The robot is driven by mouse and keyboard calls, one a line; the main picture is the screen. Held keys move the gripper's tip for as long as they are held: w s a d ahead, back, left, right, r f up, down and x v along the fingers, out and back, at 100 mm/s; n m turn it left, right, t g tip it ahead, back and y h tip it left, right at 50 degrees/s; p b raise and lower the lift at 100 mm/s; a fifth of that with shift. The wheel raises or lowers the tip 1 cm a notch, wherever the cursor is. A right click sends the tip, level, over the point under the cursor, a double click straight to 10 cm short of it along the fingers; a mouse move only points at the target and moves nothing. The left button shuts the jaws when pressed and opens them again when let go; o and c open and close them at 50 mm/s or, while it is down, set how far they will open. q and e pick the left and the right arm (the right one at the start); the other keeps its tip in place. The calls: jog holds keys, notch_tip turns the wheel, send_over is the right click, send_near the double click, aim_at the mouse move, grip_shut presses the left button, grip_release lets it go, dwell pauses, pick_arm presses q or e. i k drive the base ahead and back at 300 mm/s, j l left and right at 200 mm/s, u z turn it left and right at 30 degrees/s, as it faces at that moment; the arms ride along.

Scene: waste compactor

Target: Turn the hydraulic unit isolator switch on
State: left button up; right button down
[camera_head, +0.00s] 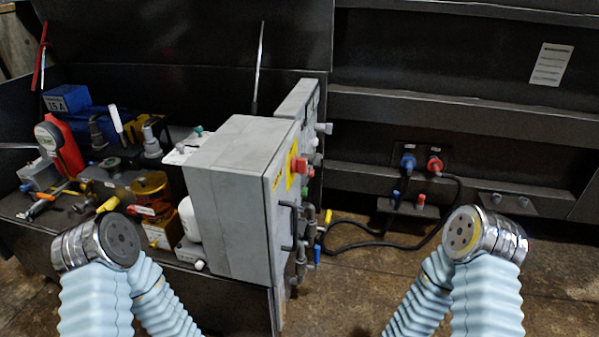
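A red rotary switch (301,165) sits on a yellow plate (290,171) on the right-hand face of a grey control cabinet (230,200). It looks like the isolator switch. I see it edge-on, so its on or off position cannot be read. Both of my arms show only as bent, pale blue sleeved links with metal joints, at the lower left and lower right. Both grippers are out of view, and neither arm touches the switch.
A second grey box (300,102) with knobs stands behind the cabinet. Pipes and valves (308,235) stick out below the switch. Blue (407,162) and red (434,165) hose couplings are on the dark wall. A black hose (350,245) loops over the floor. Hydraulic parts crowd the left bay.

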aim_at(298, 165)
jog(key=i+l+u, duration=0.15)
jog(key=l, duration=1.2)
jog(key=k, duration=0.05)
